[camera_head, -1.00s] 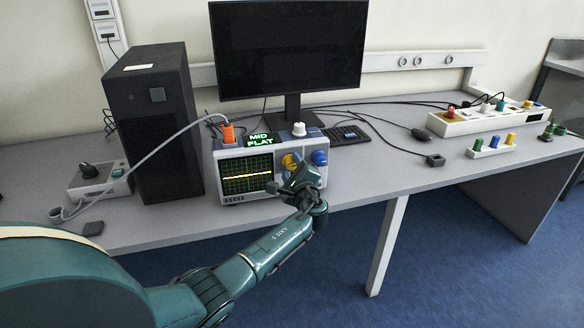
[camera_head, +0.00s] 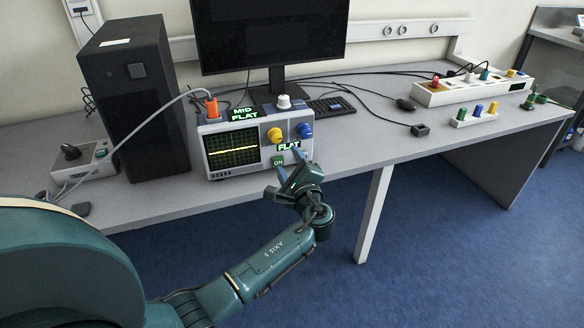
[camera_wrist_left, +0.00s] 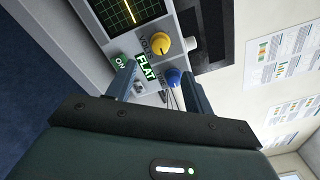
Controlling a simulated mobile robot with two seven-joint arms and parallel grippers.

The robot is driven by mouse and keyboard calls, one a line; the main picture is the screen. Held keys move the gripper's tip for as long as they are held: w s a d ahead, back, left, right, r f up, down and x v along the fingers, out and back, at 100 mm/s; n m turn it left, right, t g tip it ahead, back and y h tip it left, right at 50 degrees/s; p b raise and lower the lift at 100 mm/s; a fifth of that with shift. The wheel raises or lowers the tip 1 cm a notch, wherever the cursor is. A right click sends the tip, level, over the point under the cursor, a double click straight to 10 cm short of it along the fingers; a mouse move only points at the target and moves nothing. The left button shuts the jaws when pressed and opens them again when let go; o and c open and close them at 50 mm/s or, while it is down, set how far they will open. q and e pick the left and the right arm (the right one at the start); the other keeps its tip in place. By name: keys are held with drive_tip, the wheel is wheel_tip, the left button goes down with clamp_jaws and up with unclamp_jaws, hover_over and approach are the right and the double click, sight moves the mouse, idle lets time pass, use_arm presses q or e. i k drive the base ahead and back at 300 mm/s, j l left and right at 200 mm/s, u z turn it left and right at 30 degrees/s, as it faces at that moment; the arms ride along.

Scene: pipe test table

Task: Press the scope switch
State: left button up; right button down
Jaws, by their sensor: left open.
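The oscilloscope (camera_head: 212,163) stands on the table, its screen (camera_head: 232,148) lit with a yellow trace. A yellow knob (camera_head: 274,135) and a blue knob (camera_head: 304,130) sit above. A FLAT label (camera_head: 289,146) is below the knobs. My left gripper (camera_head: 290,172) is open and empty, just in front of the lower right of the panel. In the left wrist view its fingers (camera_wrist_left: 160,88) flank the FLAT label. My right gripper is not seen.
A black computer tower (camera_head: 135,110) stands left of the scope and a monitor (camera_head: 270,35) behind it.

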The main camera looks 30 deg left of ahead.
sight(279, 162)
drive_tip(key=k+j, duration=0.75)
drive_tip(key=j, duration=0.2)
